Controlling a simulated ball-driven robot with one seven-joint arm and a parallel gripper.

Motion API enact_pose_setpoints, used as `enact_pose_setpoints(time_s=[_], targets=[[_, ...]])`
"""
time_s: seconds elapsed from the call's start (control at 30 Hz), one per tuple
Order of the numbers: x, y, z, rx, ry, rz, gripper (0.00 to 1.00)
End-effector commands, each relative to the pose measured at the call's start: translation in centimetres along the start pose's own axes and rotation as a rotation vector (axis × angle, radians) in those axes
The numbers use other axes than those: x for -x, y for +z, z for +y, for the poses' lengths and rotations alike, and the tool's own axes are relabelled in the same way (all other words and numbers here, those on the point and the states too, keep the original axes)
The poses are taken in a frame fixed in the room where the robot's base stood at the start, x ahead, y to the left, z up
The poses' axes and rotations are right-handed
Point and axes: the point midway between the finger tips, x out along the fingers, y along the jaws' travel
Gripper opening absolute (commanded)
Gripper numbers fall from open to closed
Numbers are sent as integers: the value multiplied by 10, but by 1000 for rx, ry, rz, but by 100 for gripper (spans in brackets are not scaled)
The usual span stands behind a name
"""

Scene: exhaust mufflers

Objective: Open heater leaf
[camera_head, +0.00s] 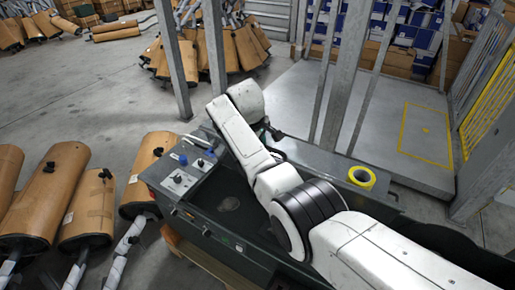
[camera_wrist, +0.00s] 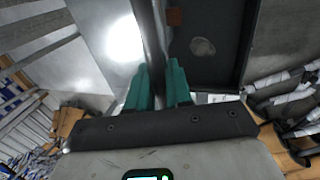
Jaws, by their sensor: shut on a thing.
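The heater is a long dark green-grey box (camera_head: 212,235) with an open dark interior and a round pale patch inside; that interior also shows in the wrist view (camera_wrist: 218,60). My gripper (camera_wrist: 158,75) has green fingers on either side of a narrow grey edge (camera_wrist: 154,35), which looks like the heater leaf seen nearly edge-on. The fingers are shut on it. In the head view my gripper (camera_head: 268,132) is at the far side of the box, partly hidden behind my wrist. How far the leaf is turned cannot be told.
A control panel with knobs (camera_head: 180,172) is on the box's left end. A yellow tape roll (camera_head: 361,177) lies on the grey top at right. Metal posts (camera_head: 345,80) rise behind, before a grey platform (camera_head: 390,125).

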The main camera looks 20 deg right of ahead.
Motion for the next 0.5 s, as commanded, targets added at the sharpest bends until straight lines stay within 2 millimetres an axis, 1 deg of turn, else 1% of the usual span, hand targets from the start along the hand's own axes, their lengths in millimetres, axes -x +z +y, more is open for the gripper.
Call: enact_pose_setpoints(time_s=[0.37, 0.4, 0.5], targets=[[-1, 0, 1, 0, 0, -1, 0], [-1, 0, 0, 0, 0, -1, 20], [-1, 0, 0, 0, 0, -1, 30]])
